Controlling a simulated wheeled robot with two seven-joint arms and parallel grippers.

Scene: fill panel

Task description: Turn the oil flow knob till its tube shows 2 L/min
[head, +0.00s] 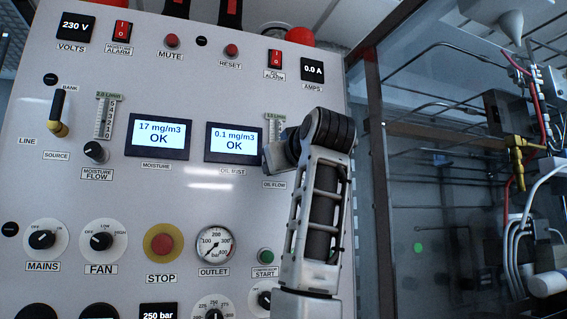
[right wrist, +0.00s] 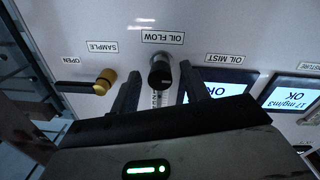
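The oil flow knob (right wrist: 160,74) is black and round, under its OIL FLOW label in the upside-down right wrist view. My right gripper (right wrist: 159,71) is open, one finger on each side of the knob. I cannot tell whether either finger touches it. The oil flow tube (head: 274,127) stands above the OIL FLOW label (head: 275,184) in the head view. My right arm covers its lower part and the knob there, so its reading cannot be told. A small piece of the tube's scale (right wrist: 157,98) shows between the fingers. My left gripper is not in view.
The oil mist display (head: 233,143) reads 0.1 mg/m3 OK, left of my right arm. The moisture flow knob (head: 95,152) and its tube (head: 105,117) are farther left. A brass sample valve (right wrist: 105,80) sits beside one finger. The compressor start button (head: 266,256) is below.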

